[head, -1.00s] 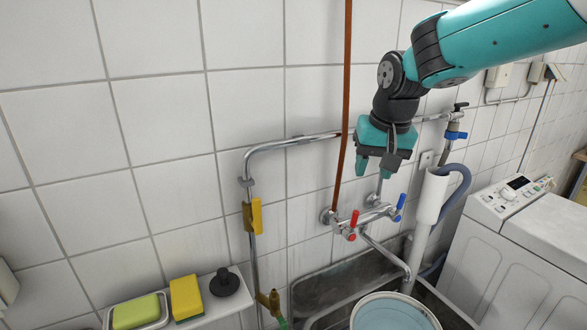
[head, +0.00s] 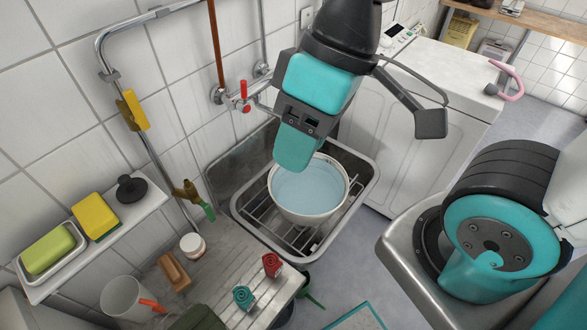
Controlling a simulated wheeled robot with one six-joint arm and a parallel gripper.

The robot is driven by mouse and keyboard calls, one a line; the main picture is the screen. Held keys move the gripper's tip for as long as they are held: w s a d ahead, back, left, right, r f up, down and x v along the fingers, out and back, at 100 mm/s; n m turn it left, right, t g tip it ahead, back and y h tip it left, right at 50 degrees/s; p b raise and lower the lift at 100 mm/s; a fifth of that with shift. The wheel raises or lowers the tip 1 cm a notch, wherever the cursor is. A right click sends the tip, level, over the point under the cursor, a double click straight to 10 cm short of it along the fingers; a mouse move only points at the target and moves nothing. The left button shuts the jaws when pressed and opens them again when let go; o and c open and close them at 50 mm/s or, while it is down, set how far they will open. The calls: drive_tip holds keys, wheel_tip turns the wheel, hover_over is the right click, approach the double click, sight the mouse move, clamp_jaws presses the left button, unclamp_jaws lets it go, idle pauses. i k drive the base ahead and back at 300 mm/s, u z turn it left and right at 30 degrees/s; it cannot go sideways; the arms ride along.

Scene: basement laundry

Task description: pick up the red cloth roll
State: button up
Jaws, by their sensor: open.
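The red cloth roll (head: 271,264) stands near the right end of the grey slatted drainboard in the head view, at the lower middle. A teal cloth roll (head: 243,297) is beside it, nearer and to the left. My gripper (head: 297,152) is in the upper middle, over the sink and the basin, apart from the red roll and farther back. It is open and nothing shows in it. Its far finger is partly hidden by its own body.
A round basin of water (head: 318,208) sits in the metal sink (head: 352,166). A shelf with sponges (head: 96,215) runs along the left wall.

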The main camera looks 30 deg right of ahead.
sight(273, 267)
drive_tip(key=u, duration=0.55)
drive_tip(key=k, duration=1.3)
drive_tip(key=u, duration=0.45)
drive_tip(key=i, duration=0.9)
drive_tip(key=u, duration=0.2)
